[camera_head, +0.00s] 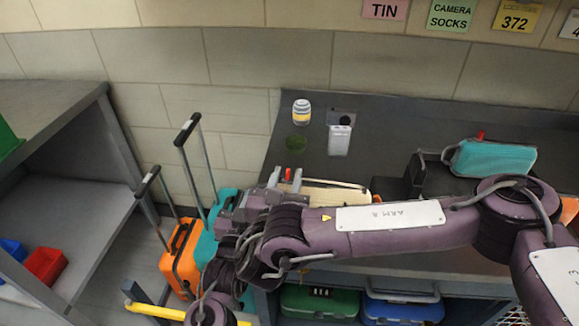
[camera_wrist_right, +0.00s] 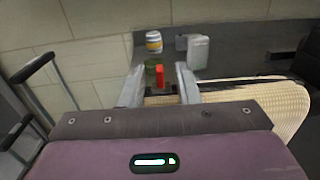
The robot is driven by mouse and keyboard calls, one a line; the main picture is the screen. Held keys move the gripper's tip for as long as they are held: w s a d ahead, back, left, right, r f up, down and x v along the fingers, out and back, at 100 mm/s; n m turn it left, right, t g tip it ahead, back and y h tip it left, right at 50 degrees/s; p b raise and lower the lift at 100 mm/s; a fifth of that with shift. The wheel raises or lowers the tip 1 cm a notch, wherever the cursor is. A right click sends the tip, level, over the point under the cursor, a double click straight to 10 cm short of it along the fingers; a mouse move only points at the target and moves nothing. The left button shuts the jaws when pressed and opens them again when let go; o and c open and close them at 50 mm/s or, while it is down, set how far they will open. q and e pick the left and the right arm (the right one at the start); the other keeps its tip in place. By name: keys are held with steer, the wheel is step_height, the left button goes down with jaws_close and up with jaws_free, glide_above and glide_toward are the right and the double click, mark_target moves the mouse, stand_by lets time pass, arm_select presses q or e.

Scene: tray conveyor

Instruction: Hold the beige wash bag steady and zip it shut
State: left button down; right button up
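The beige wash bag (camera_head: 338,194) lies on the dark counter, mostly hidden behind my right arm in the head view. In the right wrist view its ribbed beige side (camera_wrist_right: 262,108) extends to the right of the fingers. My right gripper (camera_head: 286,178) is at the bag's left end. In the right wrist view its fingers (camera_wrist_right: 160,84) stand apart, with an upright red tab (camera_wrist_right: 160,76), which looks like the zip pull, in the gap between them. I cannot tell whether either finger touches it. The zip line is largely hidden.
A white jar with a yellow band (camera_head: 301,112), a green round item (camera_head: 296,143) and a white bottle (camera_head: 339,140) stand behind the bag. A teal bag (camera_head: 492,158) lies at the right. Suitcases (camera_head: 178,262) stand left of the counter.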

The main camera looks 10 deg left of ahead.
mark_target(287, 176)
steer(key=shift+w+d, duration=0.1)
steer(key=shift+w, duration=1.65)
jaws_close()
